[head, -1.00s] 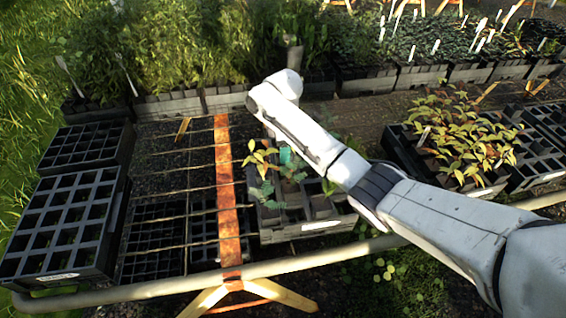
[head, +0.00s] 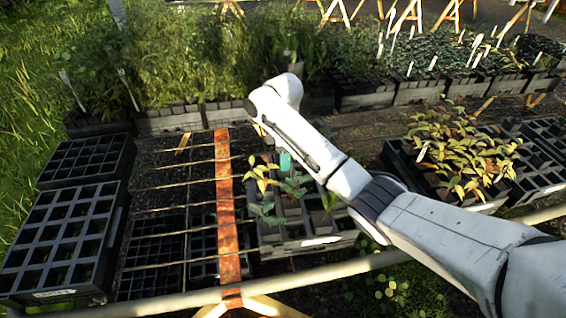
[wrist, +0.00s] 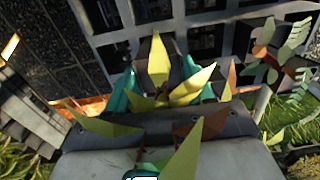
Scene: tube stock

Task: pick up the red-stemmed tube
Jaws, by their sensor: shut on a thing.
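My gripper (wrist: 163,93) has two teal fingers, closed around a plant with pointed yellow-green leaves (wrist: 158,62) in the wrist view. Reddish-brown stem parts (wrist: 196,128) show among its leaves; I take it as the red-stemmed tube. The tube body is hidden by the leaves and the gripper. In the head view the yellow leaves (head: 262,173) stand at the back left of a grey tray (head: 318,243), beside my teal fingers (head: 285,161). I cannot tell whether the tube is clear of its cell.
Blue-green plants (head: 264,207) stand close in the same tray. Empty black trays (head: 62,240) lie at the left. A rusty bar (head: 224,190) crosses the bench. A yellow-leaved tray (head: 460,195) stands right, and a pale rail (head: 170,303) runs along the front.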

